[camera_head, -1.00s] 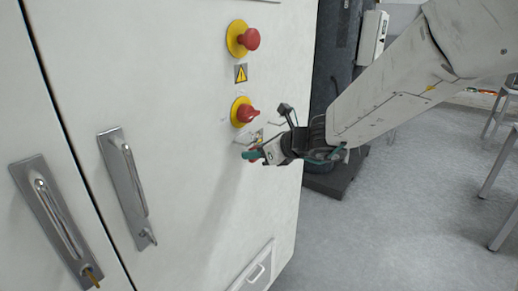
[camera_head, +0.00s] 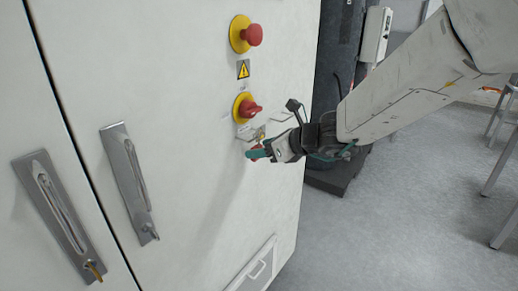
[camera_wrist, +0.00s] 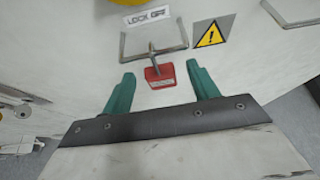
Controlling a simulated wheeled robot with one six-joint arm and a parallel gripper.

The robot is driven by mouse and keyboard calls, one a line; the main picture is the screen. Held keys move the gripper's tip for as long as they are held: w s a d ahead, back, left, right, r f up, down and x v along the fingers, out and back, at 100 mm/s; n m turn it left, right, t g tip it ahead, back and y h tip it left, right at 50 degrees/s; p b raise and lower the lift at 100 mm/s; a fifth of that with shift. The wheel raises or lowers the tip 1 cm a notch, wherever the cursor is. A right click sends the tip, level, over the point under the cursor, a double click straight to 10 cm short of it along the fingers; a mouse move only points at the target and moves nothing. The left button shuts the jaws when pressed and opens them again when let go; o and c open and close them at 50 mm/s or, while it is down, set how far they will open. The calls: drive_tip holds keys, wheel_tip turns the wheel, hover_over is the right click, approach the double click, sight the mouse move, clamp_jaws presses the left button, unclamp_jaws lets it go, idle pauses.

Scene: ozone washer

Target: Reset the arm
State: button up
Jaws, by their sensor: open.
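My gripper (camera_head: 259,152) is at the white cabinet front, just below the lower red knob (camera_head: 249,108). In the wrist view its two teal fingers (camera_wrist: 162,85) are apart, one on each side of a small red padlock or tag (camera_wrist: 159,74). The red piece hangs at a metal hasp (camera_wrist: 154,40) under a "LOCK OFF" label (camera_wrist: 147,17). Gaps show between the red piece and both fingers, so the gripper is open. In the head view the red piece is mostly hidden by the fingers.
A red button (camera_head: 252,35) on a yellow ring sits higher on the cabinet (camera_head: 200,150). Two metal handles (camera_head: 130,180) (camera_head: 60,215) stick out at the left. A dark unit (camera_head: 340,70) stands behind. Open grey floor (camera_head: 400,220) and table legs lie at the right.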

drive_tip(key=s+d+n+g+h, duration=0.1)
drive_tip(key=s+d+n+g, duration=0.3)
drive_tip(key=s+n, duration=0.55)
drive_tip(key=s+d+n+g+h, duration=0.1)
drive_tip(key=s+d+n+g, duration=0.25)
drive_tip(key=s+n, duration=0.6)
drive_tip(key=s+d+r+n+t+h, duration=0.1)
drive_tip(key=s+d+n+h, duration=0.5)
drive_tip(key=s+d, duration=0.8)
drive_tip(key=shift+s+d+r+n+h, duration=0.3)
drive_tip(key=shift+s+d+r+h, duration=0.1)
drive_tip(key=shift+d+h, duration=0.7)
